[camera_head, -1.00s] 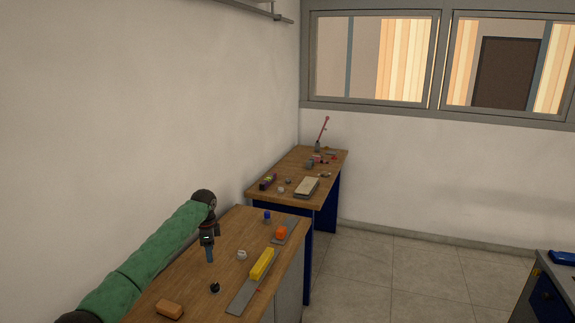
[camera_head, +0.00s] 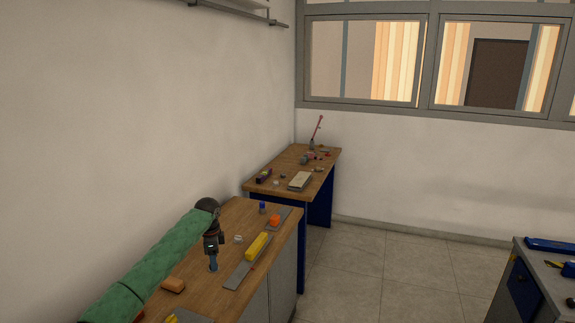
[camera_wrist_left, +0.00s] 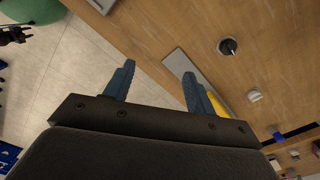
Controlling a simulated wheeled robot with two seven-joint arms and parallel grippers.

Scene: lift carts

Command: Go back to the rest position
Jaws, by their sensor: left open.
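My left gripper (camera_head: 213,266) hangs from the green-sleeved arm above the near wooden bench (camera_head: 190,266) in the head view. In the left wrist view its two blue fingers (camera_wrist_left: 156,84) are spread apart with nothing between them. A grey plate (camera_wrist_left: 184,68) and part of a yellow block (camera_wrist_left: 216,104) show beyond the fingers. The yellow block (camera_head: 257,246) also shows in the head view, right of the gripper. My right gripper does not show clearly in either view.
An orange-brown block (camera_head: 173,285), a white knob-like part (camera_head: 238,239) and an orange part (camera_head: 275,221) are on the near bench. A farther bench (camera_head: 262,187) holds several small items. A grey-topped cart (camera_head: 553,281) stands at right. The tiled floor (camera_head: 380,275) between is clear.

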